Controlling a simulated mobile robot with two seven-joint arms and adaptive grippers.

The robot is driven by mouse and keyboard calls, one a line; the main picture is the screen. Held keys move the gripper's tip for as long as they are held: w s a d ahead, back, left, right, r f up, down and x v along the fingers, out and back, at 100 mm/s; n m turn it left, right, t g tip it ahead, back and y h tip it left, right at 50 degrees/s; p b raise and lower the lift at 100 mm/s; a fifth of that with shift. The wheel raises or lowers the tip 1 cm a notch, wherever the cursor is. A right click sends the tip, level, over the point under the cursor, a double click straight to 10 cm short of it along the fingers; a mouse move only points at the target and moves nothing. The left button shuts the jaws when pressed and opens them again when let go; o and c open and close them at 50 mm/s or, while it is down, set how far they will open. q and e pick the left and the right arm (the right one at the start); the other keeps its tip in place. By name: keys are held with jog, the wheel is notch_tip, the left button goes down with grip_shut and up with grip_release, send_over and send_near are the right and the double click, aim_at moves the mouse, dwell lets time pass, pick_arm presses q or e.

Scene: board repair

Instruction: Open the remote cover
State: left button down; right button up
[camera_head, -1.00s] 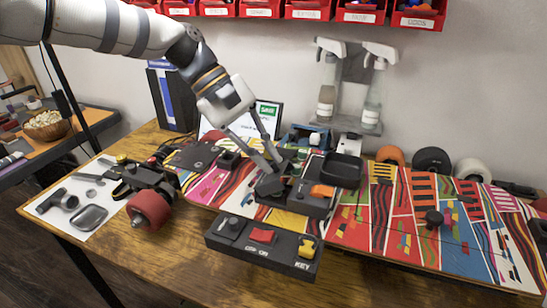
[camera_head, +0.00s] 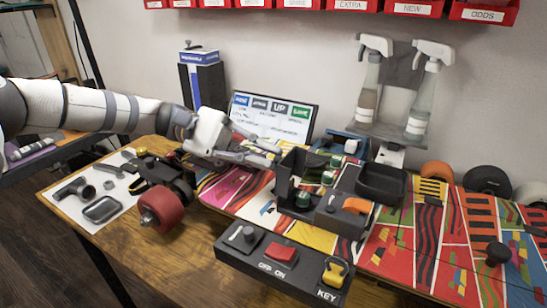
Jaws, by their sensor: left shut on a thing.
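The dark grey remote (camera_head: 338,218) lies on the colourful board, with an orange switch (camera_head: 357,205) on its right part. Its black cover (camera_head: 284,180) stands raised at the remote's left end, and green round parts (camera_head: 303,199) show beside it. My left gripper (camera_head: 274,153) comes in from the left, low, with its fingers at the top of the raised cover. It is shut on the cover; the exact contact at the fingertips is small and partly hidden. My right gripper is not in view.
A black switch box (camera_head: 283,262) with a red switch and yellow key sits in front. The colourful board (camera_head: 395,250) spans the table. A red wheel (camera_head: 161,208) stands left, a black tray (camera_head: 381,183) behind the remote, and spray bottles (camera_head: 423,95) at the back.

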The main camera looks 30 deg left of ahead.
pick_arm(q)
jog(key=shift+a+f+h+b, duration=0.3)
jog(key=shift+h+b, duration=0.2)
jog(key=shift+h, duration=0.2)
jog(key=c, duration=1.7)
grip_release()
jog(key=shift+d, duration=0.1)
jog(key=shift+o, duration=0.2)
jog(key=a, duration=1.2)
jog(key=shift+w+f, duration=0.2)
jog(key=shift+f, duration=0.1)
